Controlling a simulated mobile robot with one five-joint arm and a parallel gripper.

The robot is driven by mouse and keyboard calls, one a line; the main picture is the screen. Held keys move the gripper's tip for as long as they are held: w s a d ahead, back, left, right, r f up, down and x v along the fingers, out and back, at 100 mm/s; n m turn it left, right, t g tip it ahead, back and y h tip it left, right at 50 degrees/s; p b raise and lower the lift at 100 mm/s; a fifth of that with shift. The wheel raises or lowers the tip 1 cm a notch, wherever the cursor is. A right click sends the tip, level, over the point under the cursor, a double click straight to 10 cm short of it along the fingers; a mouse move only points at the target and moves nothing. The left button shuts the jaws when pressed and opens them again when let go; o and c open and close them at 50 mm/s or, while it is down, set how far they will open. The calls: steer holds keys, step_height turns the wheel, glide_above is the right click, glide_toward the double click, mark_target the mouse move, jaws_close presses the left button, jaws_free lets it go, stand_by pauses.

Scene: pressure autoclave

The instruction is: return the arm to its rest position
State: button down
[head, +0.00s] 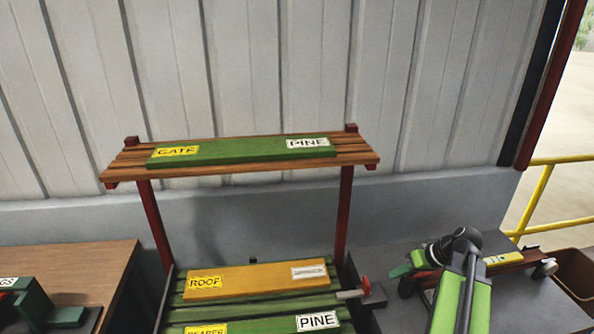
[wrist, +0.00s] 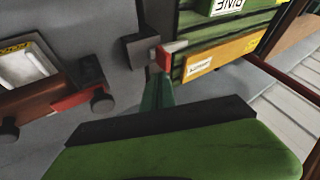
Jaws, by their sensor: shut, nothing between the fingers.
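My arm (head: 468,290), green with a dark elbow joint, rises at the lower right of the head view and bends over to the left. My gripper (head: 401,270) is at its far end, above the grey surface and right of the slatted rack. In the wrist view, my gripper (wrist: 158,92) shows as narrow green fingers, shut and empty. Its tips appear close to a red-ended grey lever (wrist: 166,56) in that picture; whether they touch it I cannot tell. The same lever (head: 362,289) shows in the head view at the rack's right edge, apart from my gripper.
A yellow ROOF board (head: 257,279) and green boards lie on the rack. A green board (head: 240,151) lies on the raised slatted shelf (head: 345,151). A small wheeled cart (head: 512,259) stands just behind my arm. A brown bench (head: 75,270) is at left.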

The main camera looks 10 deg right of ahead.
steer(key=w+a+f+n+g, duration=0.1)
steer(key=w+a+n+g, duration=0.15)
steer(key=a, duration=0.85)
steer(key=w+a+f+n+g, duration=0.15)
steer(key=w+a, duration=0.25)
steer(key=a, duration=0.7)
steer(key=s+a+f+g+h, duration=0.1)
steer(key=s+a+h, duration=0.1)
steer(key=a, duration=0.4)
steer(key=s+a+f+h, duration=0.1)
steer(key=a+h, duration=0.1)
steer(key=a, duration=0.4)
steer(key=d+m, duration=0.1)
steer(key=d+m+h, duration=0.1)
steer(key=d, duration=0.1)
steer(key=d+m, duration=0.1)
steer(key=m, duration=0.1)
steer(key=shift+s+d+f, duration=0.1)
steer(key=shift+s+d, duration=0.05)
steer(key=shift+s, duration=0.2)
